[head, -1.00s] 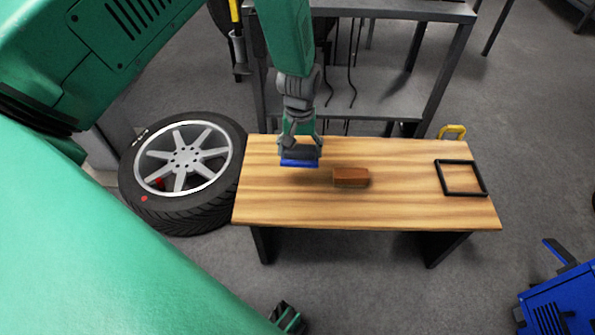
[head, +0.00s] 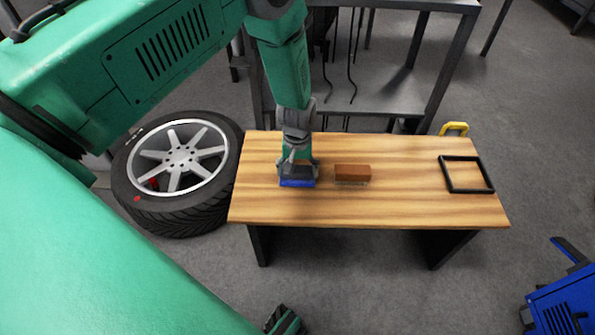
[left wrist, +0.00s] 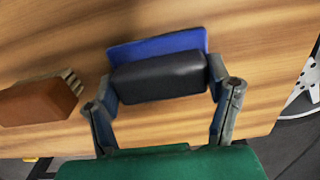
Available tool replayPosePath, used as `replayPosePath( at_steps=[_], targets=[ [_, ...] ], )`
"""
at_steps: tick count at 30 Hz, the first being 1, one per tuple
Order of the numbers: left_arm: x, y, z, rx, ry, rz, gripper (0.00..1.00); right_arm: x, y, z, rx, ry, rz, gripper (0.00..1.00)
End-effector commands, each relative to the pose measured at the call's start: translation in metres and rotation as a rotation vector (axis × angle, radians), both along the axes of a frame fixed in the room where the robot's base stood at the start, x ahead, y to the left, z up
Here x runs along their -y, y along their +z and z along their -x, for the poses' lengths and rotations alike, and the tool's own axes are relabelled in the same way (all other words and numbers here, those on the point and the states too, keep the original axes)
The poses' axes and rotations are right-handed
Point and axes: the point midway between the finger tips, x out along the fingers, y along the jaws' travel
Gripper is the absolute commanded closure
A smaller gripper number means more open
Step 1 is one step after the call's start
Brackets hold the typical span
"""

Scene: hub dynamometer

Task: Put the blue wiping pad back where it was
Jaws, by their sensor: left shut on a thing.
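The blue wiping pad (head: 297,183) has a black grip block on top. My left gripper (head: 298,172) is shut on this block, with the pad low over the left part of the wooden bench top (head: 415,205). I cannot tell whether the pad touches the wood. In the left wrist view the blue pad (left wrist: 158,46) shows past the black block, which sits between the two fingers (left wrist: 160,85). A black rectangular frame outline (head: 466,174) lies at the right end of the bench, empty.
A brown wooden brush (head: 353,172) lies just right of the pad; it also shows in the left wrist view (left wrist: 38,101). A grey metal rack (head: 385,104) stands behind. The bench between brush and frame is clear.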

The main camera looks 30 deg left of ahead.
Motion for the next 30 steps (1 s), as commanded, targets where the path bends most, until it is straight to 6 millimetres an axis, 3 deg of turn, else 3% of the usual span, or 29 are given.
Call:
replayPosePath(
  at_steps=[4, 5, 6, 7, 17, 20, 30],
  targets=[
    [0.0, -0.002, 0.0, -0.001, -0.001, -0.001, 0.54, 0.0, -0.001, 0.0, 0.0, 0.0, 0.0, 0.6],
    [0.0, -0.002, 0.0, -0.001, -0.001, -0.001, 0.24, 0.0, -0.001, 0.0, 0.0, 0.0, 0.0, 0.6],
    [0.0, -0.002, 0.0, -0.001, -0.001, -0.001, 0.1, 0.0, -0.001, 0.0, 0.0, 0.0, 0.0, 0.6],
    [0.0, -0.001, 0.0, -0.001, -0.001, -0.001, 0.06, 0.0, 0.0, 0.0, 0.0, 0.0, 0.0, 0.6],
    [0.0, 0.003, 0.0, 0.0, -0.001, 0.0, 0.06, 0.0, 0.002, 0.0, 0.0, 0.0, 0.0, 0.6],
    [0.0, 0.016, 0.0, 0.001, -0.001, -0.001, 0.06, 0.0, 0.008, 0.0, 0.0, 0.0, 0.0, 0.6],
    [0.0, 0.089, -0.001, 0.001, -0.001, -0.001, 0.06, 0.0, 0.037, 0.0, 0.0, 0.0, 0.0, 0.6]
  ],
)
